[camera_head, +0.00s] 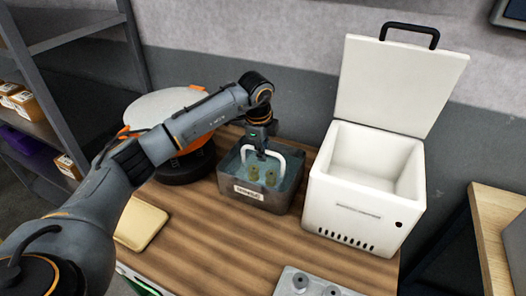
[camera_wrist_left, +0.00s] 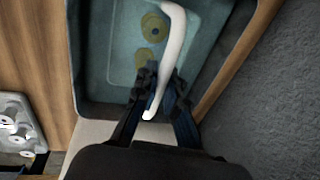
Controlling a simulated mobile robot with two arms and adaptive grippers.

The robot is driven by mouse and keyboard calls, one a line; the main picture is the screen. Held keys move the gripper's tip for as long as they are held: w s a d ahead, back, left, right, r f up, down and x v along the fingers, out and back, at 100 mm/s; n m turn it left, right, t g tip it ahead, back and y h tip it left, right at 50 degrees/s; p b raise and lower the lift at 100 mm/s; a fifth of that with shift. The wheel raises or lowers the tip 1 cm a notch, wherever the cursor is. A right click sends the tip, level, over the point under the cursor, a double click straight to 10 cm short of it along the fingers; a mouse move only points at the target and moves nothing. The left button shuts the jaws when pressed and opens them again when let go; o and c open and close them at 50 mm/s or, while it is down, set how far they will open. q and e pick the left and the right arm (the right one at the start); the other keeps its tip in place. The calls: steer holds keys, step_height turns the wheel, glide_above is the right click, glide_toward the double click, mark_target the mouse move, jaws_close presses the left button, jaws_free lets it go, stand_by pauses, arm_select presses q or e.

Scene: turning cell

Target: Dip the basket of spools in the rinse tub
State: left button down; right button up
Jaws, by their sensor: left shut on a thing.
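The rinse tub (camera_head: 270,198) is a grey open box with a label on its front, standing on the wooden bench; it also shows in the left wrist view (camera_wrist_left: 92,60). Two olive spools (camera_head: 254,174) show inside it, and again in the left wrist view (camera_wrist_left: 154,28). The white basket handle (camera_head: 284,160) arches over the spools; it also shows in the left wrist view (camera_wrist_left: 174,50). My left gripper (camera_head: 261,150) is over the tub, shut on this handle. The basket's body is hard to make out inside the tub. My right gripper is out of view.
A white bin (camera_head: 350,205) with its lid raised stands close right of the tub. A round white-topped thing (camera_head: 160,108) is behind my left arm. A tan pad (camera_head: 141,224) and a grey tray with round parts (camera_head: 290,287) lie nearer. The bench between them is clear.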

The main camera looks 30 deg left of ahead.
arm_select(q)
step_height(320, 180, up, 12)
steer(key=p, duration=0.7)
steer(key=shift+r, duration=0.15)
stand_by(0.5)
stand_by(1.0)
step_height(320, 180, up, 3)
steer(key=shift+p, duration=1.1)
